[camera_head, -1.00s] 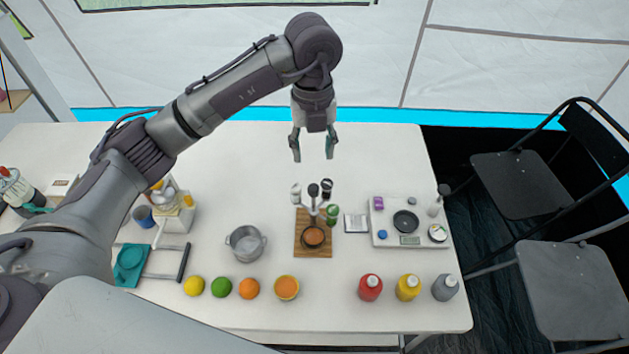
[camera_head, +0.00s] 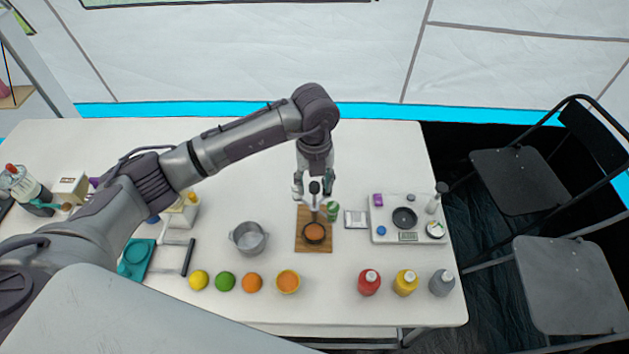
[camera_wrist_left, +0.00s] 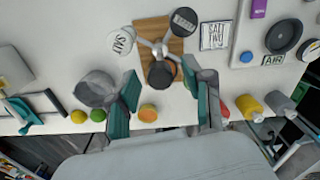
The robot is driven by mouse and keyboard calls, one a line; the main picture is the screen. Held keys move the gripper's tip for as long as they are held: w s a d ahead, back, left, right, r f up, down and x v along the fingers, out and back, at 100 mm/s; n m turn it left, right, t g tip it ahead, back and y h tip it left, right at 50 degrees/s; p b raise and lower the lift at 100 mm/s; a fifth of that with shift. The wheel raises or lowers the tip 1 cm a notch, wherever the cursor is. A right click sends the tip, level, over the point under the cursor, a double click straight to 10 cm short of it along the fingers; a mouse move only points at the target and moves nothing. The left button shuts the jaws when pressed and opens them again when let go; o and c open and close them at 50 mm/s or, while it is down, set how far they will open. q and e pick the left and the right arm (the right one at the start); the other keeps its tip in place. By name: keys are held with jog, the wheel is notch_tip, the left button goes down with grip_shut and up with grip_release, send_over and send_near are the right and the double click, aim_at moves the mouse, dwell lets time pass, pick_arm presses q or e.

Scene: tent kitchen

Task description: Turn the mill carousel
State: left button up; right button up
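The mill carousel (camera_head: 311,202) stands on a wooden board (camera_head: 303,242) near the middle of the table. It has light arms, a dark top, and a green mill (camera_head: 333,211) on its right side. In the left wrist view a white mill labelled SALT (camera_wrist_left: 121,42) and a dark-topped mill (camera_wrist_left: 183,20) sit on its arms. My left gripper (camera_head: 314,184) points down over the carousel with its fingers apart and nothing held. In the wrist view a dark round top (camera_wrist_left: 160,74) shows between the fingers; contact cannot be told. My right gripper is not in view.
A pot (camera_head: 249,238) is to the left, a small card (camera_head: 355,219) and white tray (camera_head: 380,236) to the right. Fruit and bottles (camera_head: 369,283) line the front. The table behind is clear.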

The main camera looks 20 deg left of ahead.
pick_arm(q)
grip_shut()
jog(key=shift+f+m+b, duration=0.15)
jog(key=shift+m+b, duration=1.05)
jog(key=shift+b, duration=0.05)
jog(key=m+b, duration=0.3)
jog(key=shift+w+m, duration=0.1)
jog(key=shift+m, duration=0.2)
jog(key=m+b, duration=0.3)
jog(key=shift+m+b, duration=0.8)
jog(key=shift+m, duration=0.1)
jog(key=shift+r, duration=0.2)
